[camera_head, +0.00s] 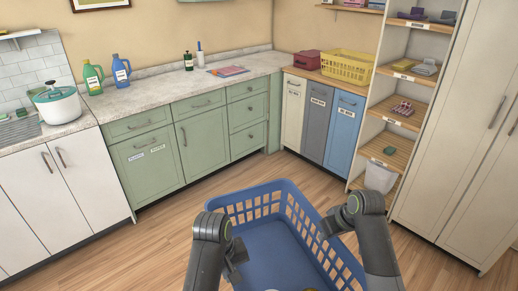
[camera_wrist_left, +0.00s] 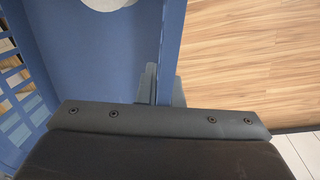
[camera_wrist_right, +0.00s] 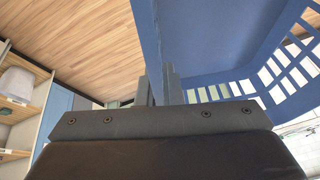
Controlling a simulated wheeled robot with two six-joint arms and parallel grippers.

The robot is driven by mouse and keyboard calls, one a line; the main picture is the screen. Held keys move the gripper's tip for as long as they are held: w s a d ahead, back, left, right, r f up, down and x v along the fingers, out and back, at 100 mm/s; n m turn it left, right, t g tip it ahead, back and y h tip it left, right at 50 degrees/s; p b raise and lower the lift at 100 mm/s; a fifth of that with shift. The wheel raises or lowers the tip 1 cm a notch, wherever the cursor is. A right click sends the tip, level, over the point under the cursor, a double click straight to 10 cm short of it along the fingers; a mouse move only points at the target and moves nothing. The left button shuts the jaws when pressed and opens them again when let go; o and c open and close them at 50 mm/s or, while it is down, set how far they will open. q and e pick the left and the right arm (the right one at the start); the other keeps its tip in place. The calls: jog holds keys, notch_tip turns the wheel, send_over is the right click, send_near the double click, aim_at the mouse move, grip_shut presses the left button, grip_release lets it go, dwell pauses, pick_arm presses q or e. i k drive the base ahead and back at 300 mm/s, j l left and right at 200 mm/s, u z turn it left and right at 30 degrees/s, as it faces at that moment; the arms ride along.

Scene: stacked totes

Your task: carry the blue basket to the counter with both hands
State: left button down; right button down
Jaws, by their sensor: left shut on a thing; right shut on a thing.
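The blue basket (camera_head: 270,245) is in front of me in the head view, held above the wooden floor. My left gripper (camera_head: 237,258) is shut on its left wall; the wall also shows between the fingers in the left wrist view (camera_wrist_left: 175,45). My right gripper (camera_head: 328,228) is shut on the opposite wall, which shows in the right wrist view (camera_wrist_right: 150,35). Pale items at the basket's near end are cut off by the frame. The counter (camera_head: 150,92) has a light stone top over green cabinets and runs along the back wall.
On the counter stand a green bottle (camera_head: 92,78), a blue bottle (camera_head: 121,74), a small dark bottle (camera_head: 188,61) and magazines (camera_head: 228,71). A white pot (camera_head: 57,104) is at the left. A yellow basket (camera_head: 347,66) sits above the bins. Countertop between the bottles is clear.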

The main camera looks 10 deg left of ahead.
aim_at(160, 88)
jog(key=i+z, duration=0.1)
jog(key=i, duration=1)
jog(key=i+j, duration=0.1)
jog(key=i, duration=1)
jog(key=i+j+z, duration=0.15)
jog(key=i, duration=0.95)
jog(key=i+u, duration=0.15)
jog(key=u, duration=0.15)
jog(key=i+l+u, duration=0.1)
jog(key=u, duration=1.55)
jog(key=i+l, duration=0.05)
